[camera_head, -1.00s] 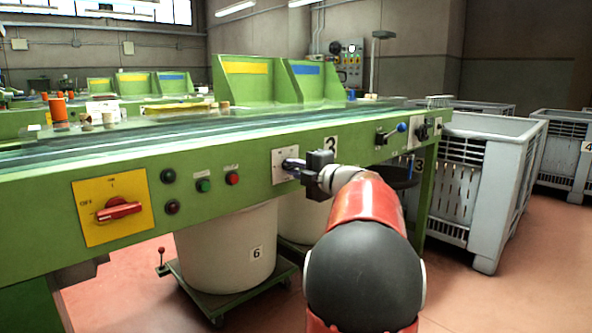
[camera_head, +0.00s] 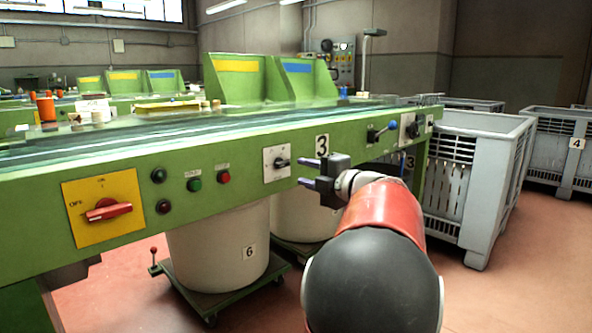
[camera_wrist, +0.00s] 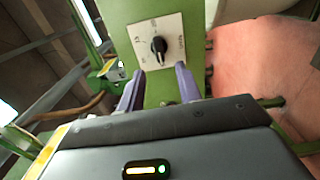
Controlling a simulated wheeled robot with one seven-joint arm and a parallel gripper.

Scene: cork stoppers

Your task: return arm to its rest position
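My gripper (camera_head: 306,184) is in front of the green machine's front panel, just right of and below a white plate with a black rotary knob (camera_head: 281,162). Its two fingers are apart with nothing between them, and it stands clear of the knob. In the wrist view my gripper (camera_wrist: 160,85) shows both purple-grey fingers spread. The black knob (camera_wrist: 158,45) on its white plate lies beyond the fingertips there. My red and black arm reaches in from the lower right of the head view.
The green machine (camera_head: 130,186) runs across the view, with a red switch (camera_head: 108,210) on a yellow plate. White bins (camera_head: 218,245) on green wheeled dollies stand under it. A grey crate (camera_head: 475,185) stands at the right. The reddish floor at lower right is open.

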